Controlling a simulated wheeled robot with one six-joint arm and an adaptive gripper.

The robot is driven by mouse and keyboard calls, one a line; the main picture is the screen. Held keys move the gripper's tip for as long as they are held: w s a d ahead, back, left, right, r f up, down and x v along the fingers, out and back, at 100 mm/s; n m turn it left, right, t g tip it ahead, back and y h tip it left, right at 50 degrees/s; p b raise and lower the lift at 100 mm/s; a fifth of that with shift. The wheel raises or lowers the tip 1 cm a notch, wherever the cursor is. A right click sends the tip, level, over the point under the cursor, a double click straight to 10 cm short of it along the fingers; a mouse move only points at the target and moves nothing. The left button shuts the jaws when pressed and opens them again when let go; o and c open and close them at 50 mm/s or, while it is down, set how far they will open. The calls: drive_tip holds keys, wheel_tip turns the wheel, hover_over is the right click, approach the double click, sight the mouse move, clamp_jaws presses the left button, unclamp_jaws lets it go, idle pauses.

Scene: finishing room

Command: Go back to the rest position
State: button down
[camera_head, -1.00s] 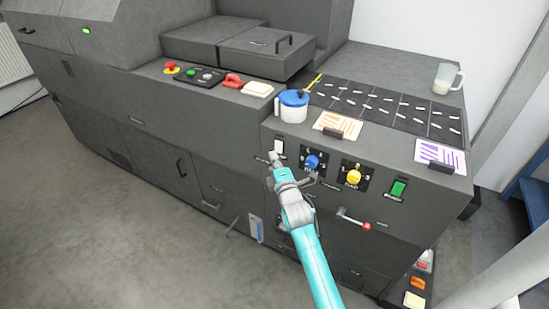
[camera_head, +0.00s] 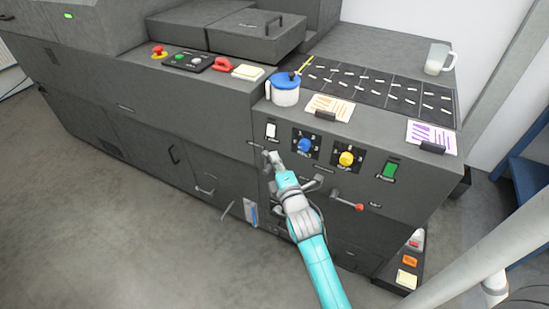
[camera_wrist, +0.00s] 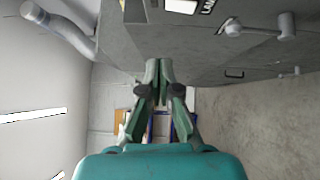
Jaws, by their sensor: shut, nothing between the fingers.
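My gripper (camera_head: 272,160) is in front of the grey machine's front panel (camera_head: 225,160), just below the white rocker switch (camera_head: 271,130). In the wrist view my gripper (camera_wrist: 158,66) has its two fingertips together, with nothing between them. From the head view I cannot tell whether the fingertips touch the panel. The blue knob (camera_head: 304,145) and the yellow knob (camera_head: 346,159) are to the right of my gripper.
A green switch (camera_head: 389,169) and a red-tipped lever (camera_head: 358,207) are farther right on the panel. A blue-lidded pot (camera_head: 285,88) and a clear jug (camera_head: 438,58) stand on top. Open grey floor (camera_head: 120,235) lies in front. A pale pipe (camera_head: 470,275) is at lower right.

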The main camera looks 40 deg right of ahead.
drive_tip(key=shift+f, duration=0.1)
idle(0.3)
drive_tip(key=s+a+f+m+y, duration=0.2)
drive_tip(key=s+a+f+m, duration=0.15)
drive_tip(key=s+a, duration=0.55)
drive_tip(key=s+a+f+m+y, duration=0.3)
drive_tip(key=s+a+f, duration=0.3)
drive_tip(key=s, duration=0.4)
drive_tip(key=s+a+r+m+g+y, duration=0.1)
drive_tip(key=s+a+r+m, duration=0.2)
drive_tip(key=s, duration=0.7)
drive_tip(key=s+a+r+m+g+y, duration=0.1)
drive_tip(key=s+a+r+m+y, duration=0.1)
drive_tip(key=s, duration=0.9)
drive_tip(key=a+r+m, duration=0.1)
drive_tip(key=a+m, duration=0.1)
drive_tip(key=a, duration=0.1)
drive_tip(key=shift+r, duration=0.2)
